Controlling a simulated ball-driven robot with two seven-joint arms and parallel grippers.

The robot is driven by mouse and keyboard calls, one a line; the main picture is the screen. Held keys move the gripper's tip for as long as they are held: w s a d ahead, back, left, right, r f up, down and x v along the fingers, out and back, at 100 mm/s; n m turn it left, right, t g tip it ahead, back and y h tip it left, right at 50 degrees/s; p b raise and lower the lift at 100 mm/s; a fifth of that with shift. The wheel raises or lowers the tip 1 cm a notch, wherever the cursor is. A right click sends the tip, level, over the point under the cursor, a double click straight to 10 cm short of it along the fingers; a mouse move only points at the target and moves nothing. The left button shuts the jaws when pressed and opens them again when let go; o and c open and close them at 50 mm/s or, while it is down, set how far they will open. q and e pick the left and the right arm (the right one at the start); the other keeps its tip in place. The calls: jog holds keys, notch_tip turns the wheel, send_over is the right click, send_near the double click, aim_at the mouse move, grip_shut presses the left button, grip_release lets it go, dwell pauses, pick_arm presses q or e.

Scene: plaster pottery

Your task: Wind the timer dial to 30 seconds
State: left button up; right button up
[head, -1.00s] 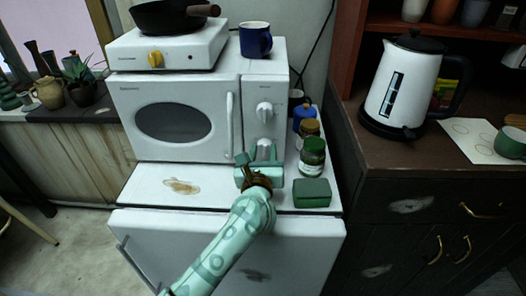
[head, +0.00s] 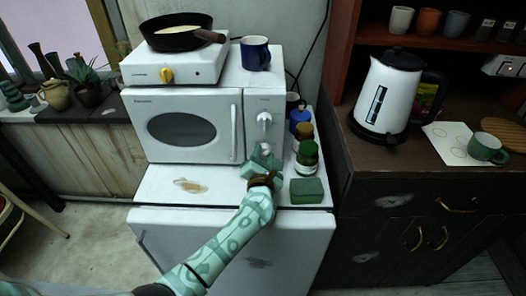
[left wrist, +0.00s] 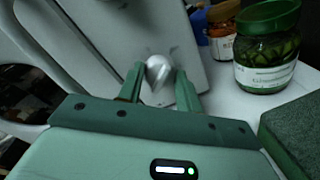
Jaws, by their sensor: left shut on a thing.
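The white microwave (head: 184,128) stands on a white low cabinet, with two dials on its right panel. The upper dial (head: 264,119) is clear of the gripper. My left gripper (head: 262,157) is at the lower dial (head: 265,147), which it partly hides in the head view. In the left wrist view the pale dial knob (left wrist: 158,72) sits between the two green fingers of my left gripper (left wrist: 159,84), which is shut on it. The dial's markings are too small to read. My right gripper is not in view.
A jar with a green lid (head: 307,157) and a green sponge-like block (head: 306,190) stand close right of the gripper. A small cooker (head: 173,70) with a pan (head: 176,32) and a blue mug (head: 255,54) are on top. The cabinet top (head: 158,184) left of the gripper is clear but stained.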

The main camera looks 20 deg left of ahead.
pick_arm(q)
jog(key=shift+m+p, duration=0.5)
jog(key=shift+m, duration=0.3)
jog(key=shift+f, duration=0.1)
jog(key=o, duration=1)
jog(key=shift+d, duration=0.1)
jog(key=p+v, duration=0.3)
jog(key=v, duration=1.3)
jog(key=shift+s, duration=0.2)
